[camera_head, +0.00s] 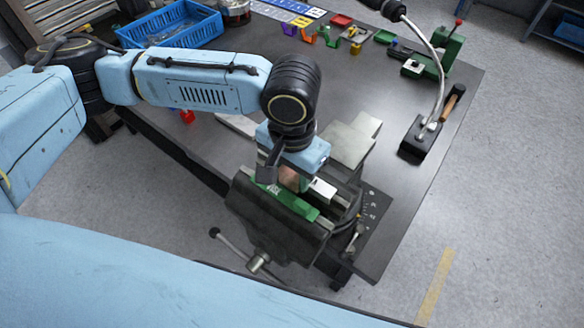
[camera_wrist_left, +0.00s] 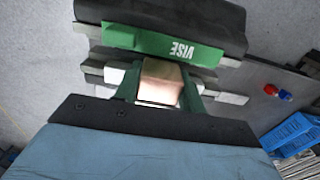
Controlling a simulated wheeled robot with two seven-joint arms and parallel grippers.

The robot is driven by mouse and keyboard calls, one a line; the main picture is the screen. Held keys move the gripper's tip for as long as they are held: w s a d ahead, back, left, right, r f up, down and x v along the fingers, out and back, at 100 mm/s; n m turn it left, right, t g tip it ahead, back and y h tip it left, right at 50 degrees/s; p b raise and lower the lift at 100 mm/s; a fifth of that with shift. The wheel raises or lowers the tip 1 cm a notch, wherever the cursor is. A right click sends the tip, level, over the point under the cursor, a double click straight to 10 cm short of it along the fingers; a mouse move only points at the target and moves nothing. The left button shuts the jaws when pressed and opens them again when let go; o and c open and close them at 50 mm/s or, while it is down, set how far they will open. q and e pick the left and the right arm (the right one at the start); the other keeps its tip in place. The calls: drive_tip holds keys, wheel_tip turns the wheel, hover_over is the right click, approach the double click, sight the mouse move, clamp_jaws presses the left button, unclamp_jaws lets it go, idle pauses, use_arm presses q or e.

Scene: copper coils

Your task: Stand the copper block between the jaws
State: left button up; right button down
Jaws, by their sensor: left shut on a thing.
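The copper block (camera_head: 290,179) is in my left gripper (camera_head: 287,183), at the vise near the table's front corner. The vise (camera_head: 270,219) has a green front jaw cover (camera_head: 287,202). In the left wrist view the copper block (camera_wrist_left: 160,81) shows between the fingers of my left gripper (camera_wrist_left: 157,92), beside the green cover marked VISE (camera_wrist_left: 165,45). The block lies over the gap between the jaws; I cannot tell how deep it sits or whether it touches them. My left gripper is shut on it. My right gripper is not in view.
A blue basket (camera_head: 170,28) stands at the back left of the dark table (camera_head: 400,195). A lamp base (camera_head: 419,138) and a hammer (camera_head: 452,101) are at the right. Small coloured parts and a green device (camera_head: 449,47) are at the back.

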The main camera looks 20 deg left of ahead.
use_arm(q)
drive_tip(key=shift+f+p, duration=0.5)
drive_tip(key=shift+f, duration=1)
idle(2.0)
drive_tip(key=o, duration=1)
drive_tip(key=shift+r, duration=4)
